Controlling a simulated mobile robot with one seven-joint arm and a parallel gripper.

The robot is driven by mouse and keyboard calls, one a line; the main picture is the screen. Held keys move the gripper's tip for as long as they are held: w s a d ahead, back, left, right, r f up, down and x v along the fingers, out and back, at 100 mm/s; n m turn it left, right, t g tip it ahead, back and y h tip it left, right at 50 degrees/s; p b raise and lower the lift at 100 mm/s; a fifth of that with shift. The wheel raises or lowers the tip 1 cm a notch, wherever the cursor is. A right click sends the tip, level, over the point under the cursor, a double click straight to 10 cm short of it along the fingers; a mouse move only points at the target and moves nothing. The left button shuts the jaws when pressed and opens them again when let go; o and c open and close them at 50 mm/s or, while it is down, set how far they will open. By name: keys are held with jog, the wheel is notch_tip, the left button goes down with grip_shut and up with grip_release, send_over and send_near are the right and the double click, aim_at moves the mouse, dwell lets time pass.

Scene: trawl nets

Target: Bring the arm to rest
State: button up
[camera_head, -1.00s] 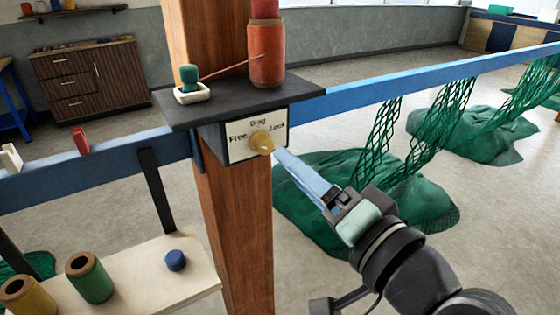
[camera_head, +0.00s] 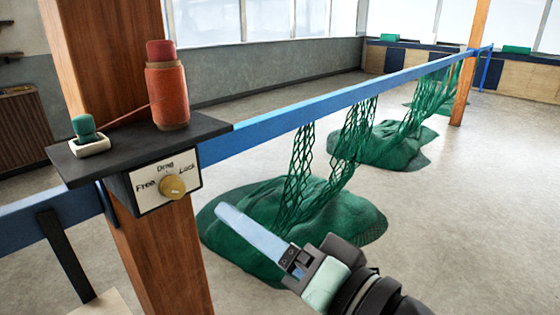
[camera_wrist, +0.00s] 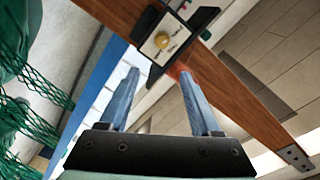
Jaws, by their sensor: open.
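My gripper (camera_head: 222,212) is in the lower middle of the head view, its long pale-blue fingers pointing up and left. In the wrist view my gripper (camera_wrist: 160,80) shows two fingers spread apart with nothing between them. It is clear of the dial box (camera_head: 165,182), whose brass knob (camera_head: 172,187) sits on a white plate marked Free, Drag and Lock. The knob also shows in the wrist view (camera_wrist: 162,40), beyond the fingertips. In the head view its pointer direction is too small to tell.
A wooden post (camera_head: 160,255) carries a dark shelf (camera_head: 205,127) with an orange spool (camera_head: 167,95) and a small green-topped item (camera_head: 85,128). A blue rail (camera_head: 290,112) runs to the right. Green nets (camera_head: 300,215) hang and lie below it. Floor at right is clear.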

jog(key=w+d+r+t+h+p, duration=0.1)
jog(key=w+r+t+h, duration=0.2)
jog(key=r, duration=0.4)
jog(key=w+d+r+t+h+p, duration=0.1)
jog(key=r+t+h, duration=0.2)
jog(key=r+t, duration=0.25)
jog(key=s+d+r+t+h, duration=0.1)
jog(key=s+r+t+h, duration=0.2)
jog(key=r, duration=0.4)
jog(key=s+d+r+n+t+h+p, duration=0.1)
jog(key=s+d+r+t+h, duration=0.1)
jog(key=s+r+t+h, duration=0.2)
notch_tip(320, 180, up, 5)
jog(key=shift+s+f+h, duration=0.2)
jog(key=shift+s+h, duration=0.1)
jog(key=shift+s, duration=0.65)
jog(key=shift+c, duration=0.9)
jog(key=shift+a+n, duration=0.15)
jog(key=shift+n, duration=0.15)
jog(key=shift+c, duration=0.2)
